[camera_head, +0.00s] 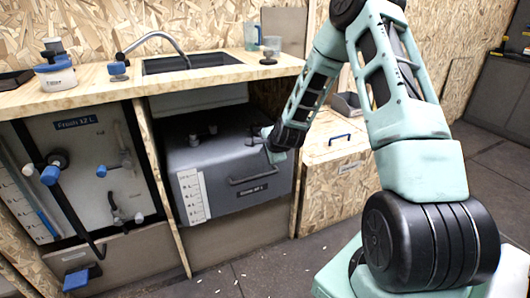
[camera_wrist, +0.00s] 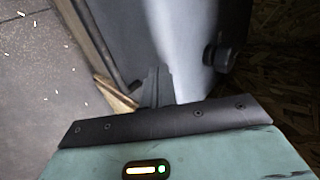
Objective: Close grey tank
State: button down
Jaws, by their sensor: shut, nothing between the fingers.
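The grey tank (camera_head: 228,165) sits in the bay under the counter, with its top and front face showing. Its front has a dark bar handle (camera_head: 250,186), a label and a white level scale at the left. Its top carries small caps. I cannot tell exactly how far it stands out of the bay. My gripper (camera_head: 268,143) is at the tank's upper right front. In the wrist view the fingers (camera_wrist: 156,86) are together and empty, over or against the grey tank surface (camera_wrist: 172,40); contact is unclear. A black knob (camera_wrist: 220,56) shows to their right.
A wooden counter (camera_head: 110,88) with a sink (camera_head: 195,62) is above. A panel with pipes and blue valves (camera_head: 95,150) is left of the tank. A wooden chest (camera_head: 335,150) stands to the right. The floor (camera_head: 255,270) in front is open, with small white scraps.

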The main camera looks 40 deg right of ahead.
aim_at(259, 146)
jog(key=shift+w+d+r, duration=0.1)
jog(key=shift+w+d, duration=0.2)
jog(key=shift+w, duration=0.7)
jog(key=shift+w+d+r, duration=0.1)
jog(key=shift+w+d, duration=0.15)
jog(key=shift+w, duration=0.7)
jog(key=shift+s+a+r+p, duration=0.1)
jog(key=shift+s+r+p, duration=0.2)
jog(key=shift+r+p, duration=0.1)
jog(key=p+v, duration=0.3)
jog(key=v, duration=1.3)
jog(key=shift+s, duration=0.45)
jog(key=shift+a, duration=0.15)
